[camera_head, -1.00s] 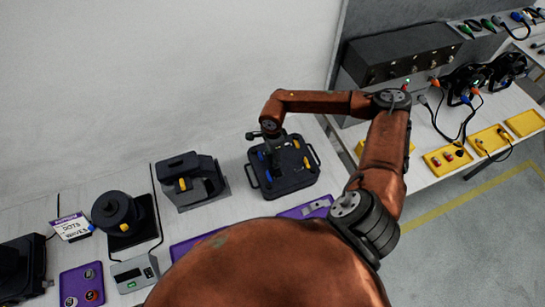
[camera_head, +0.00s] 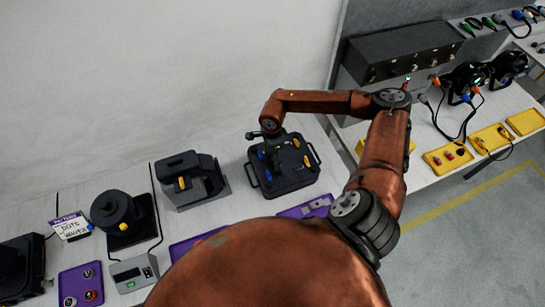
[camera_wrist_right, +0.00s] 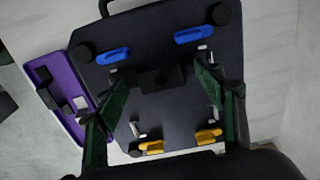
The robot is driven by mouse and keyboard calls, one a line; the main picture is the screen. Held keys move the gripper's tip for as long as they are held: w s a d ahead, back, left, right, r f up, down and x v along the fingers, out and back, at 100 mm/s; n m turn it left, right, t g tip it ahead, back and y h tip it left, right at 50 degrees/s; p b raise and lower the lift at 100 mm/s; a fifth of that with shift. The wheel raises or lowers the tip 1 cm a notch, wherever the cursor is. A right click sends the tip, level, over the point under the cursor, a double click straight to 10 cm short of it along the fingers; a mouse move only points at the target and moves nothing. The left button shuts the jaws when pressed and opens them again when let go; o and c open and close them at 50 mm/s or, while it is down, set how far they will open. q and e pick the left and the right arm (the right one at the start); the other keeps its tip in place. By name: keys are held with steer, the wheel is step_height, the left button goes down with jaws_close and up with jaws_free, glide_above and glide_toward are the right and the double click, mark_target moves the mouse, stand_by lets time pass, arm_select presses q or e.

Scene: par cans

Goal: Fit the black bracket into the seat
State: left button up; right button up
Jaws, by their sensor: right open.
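My right gripper (camera_head: 274,155) is over the black fixture plate (camera_head: 290,182). In the right wrist view the gripper (camera_wrist_right: 160,92) is open, its green-faced fingers apart. A small black block (camera_wrist_right: 160,79), which looks like the black bracket, is between the fingers against the dark plate (camera_wrist_right: 175,118). A gap shows on each side of it, and I cannot tell whether it is fully seated. Two blue clamps (camera_wrist_right: 113,56) lie at the far side of the plate and two yellow clamps (camera_wrist_right: 208,136) at the near side. My left gripper is not in view.
A purple tray (camera_wrist_right: 66,71) with dark and pale parts lies beside the plate. In the head view, dark devices (camera_head: 187,181) stand to the left on the bench. A dark box (camera_head: 405,52) and yellow trays (camera_head: 447,158) are on the right bench.

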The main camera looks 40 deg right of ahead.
step_height(320, 180, up, 12)
stand_by(0.5)
